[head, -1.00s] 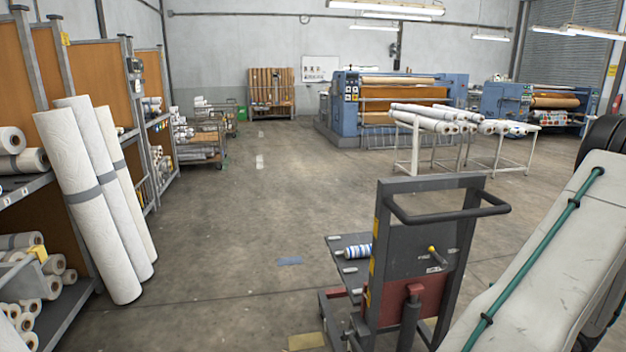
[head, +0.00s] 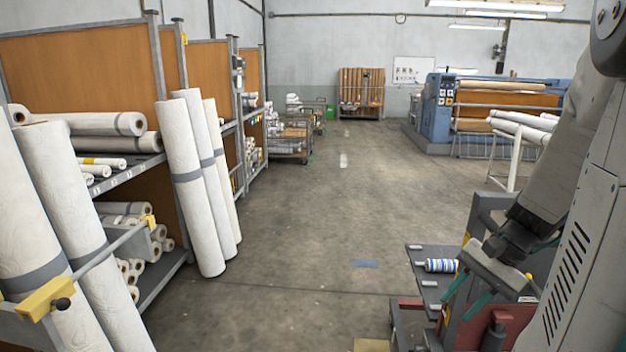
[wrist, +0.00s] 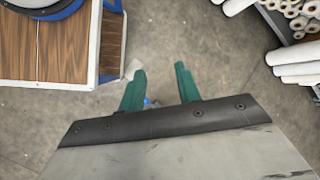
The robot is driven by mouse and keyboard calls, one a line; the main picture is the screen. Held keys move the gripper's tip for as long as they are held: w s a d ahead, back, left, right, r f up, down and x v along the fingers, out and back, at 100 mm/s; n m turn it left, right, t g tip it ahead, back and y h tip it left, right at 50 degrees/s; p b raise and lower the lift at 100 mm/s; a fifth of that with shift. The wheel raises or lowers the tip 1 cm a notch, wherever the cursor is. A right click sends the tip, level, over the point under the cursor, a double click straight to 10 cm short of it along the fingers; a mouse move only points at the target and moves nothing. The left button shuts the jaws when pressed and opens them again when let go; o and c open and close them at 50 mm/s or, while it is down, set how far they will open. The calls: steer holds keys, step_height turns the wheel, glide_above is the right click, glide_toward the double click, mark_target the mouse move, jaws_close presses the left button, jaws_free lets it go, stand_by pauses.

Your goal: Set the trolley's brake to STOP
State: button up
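The trolley (head: 430,288) stands at the lower right of the head view, with a dark platform, a grey upright frame and a red lower part (head: 515,315). My arm covers much of its upright frame.
A blue-and-white striped roll (head: 441,265) lies on the platform. White rolls (head: 195,180) lean against shelving on the left. The middle floor (head: 310,220) is clear.

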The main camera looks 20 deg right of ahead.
steer(key=s+a+r+n+h, duration=0.2)
steer(key=a+n, duration=0.4)
steer(key=a, duration=0.3)
steer(key=s+a+r+n+h, duration=0.2)
steer(key=a+r+n+h, duration=0.2)
steer(key=a+r+n, duration=0.3)
steer(key=a, duration=0.3)
steer(key=shift+r+n, duration=0.3)
steer(key=shift+s, duration=0.1)
